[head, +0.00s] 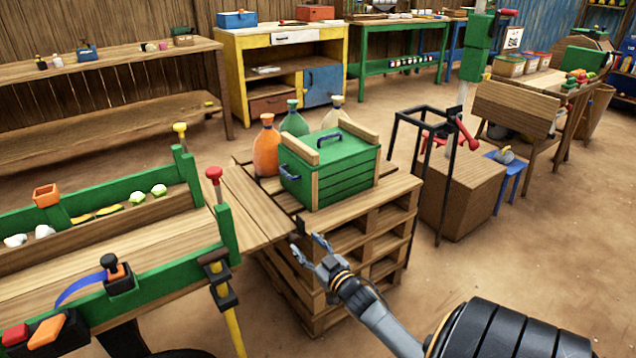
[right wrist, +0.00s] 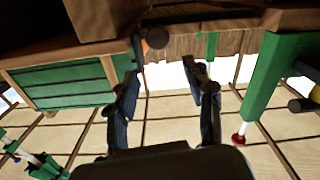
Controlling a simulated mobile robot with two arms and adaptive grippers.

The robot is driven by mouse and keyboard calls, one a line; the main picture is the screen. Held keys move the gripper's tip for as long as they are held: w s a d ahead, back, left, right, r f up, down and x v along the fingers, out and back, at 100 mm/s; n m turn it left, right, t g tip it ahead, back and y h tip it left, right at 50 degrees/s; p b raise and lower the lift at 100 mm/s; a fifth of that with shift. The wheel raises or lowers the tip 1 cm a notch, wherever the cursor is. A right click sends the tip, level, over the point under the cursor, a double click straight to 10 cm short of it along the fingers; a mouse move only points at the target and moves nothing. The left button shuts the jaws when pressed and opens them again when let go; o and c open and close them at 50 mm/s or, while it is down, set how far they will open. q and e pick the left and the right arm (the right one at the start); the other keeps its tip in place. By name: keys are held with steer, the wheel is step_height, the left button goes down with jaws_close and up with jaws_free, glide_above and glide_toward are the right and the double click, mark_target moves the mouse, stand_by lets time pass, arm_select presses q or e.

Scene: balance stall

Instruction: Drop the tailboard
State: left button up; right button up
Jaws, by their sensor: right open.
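The tailboard (head: 258,208) is a wooden panel at the right end of the green cart (head: 150,235) in the head view. It looks roughly level, reaching out from the cart toward the pallet stack (head: 388,218); I cannot tell whether it touches the stack. A small black fitting (head: 298,226) sits at its outer corner. My right gripper (head: 312,254) is open just below and beside that corner, with nothing seen between its fingers. Its two spread fingers also show in the right wrist view (right wrist: 168,75). My left gripper is not in view.
A green crate (head: 335,172) and several bottles (head: 266,148) stand on the pallet stack. A black frame (head: 440,170) stands right of the pallets. The floor (head: 540,270) at right is clear.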

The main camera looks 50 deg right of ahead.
steer(key=v, duration=0.5)
steer(key=shift+s+a, duration=0.1)
steer(key=shift+s, duration=0.05)
stand_by(0.3)
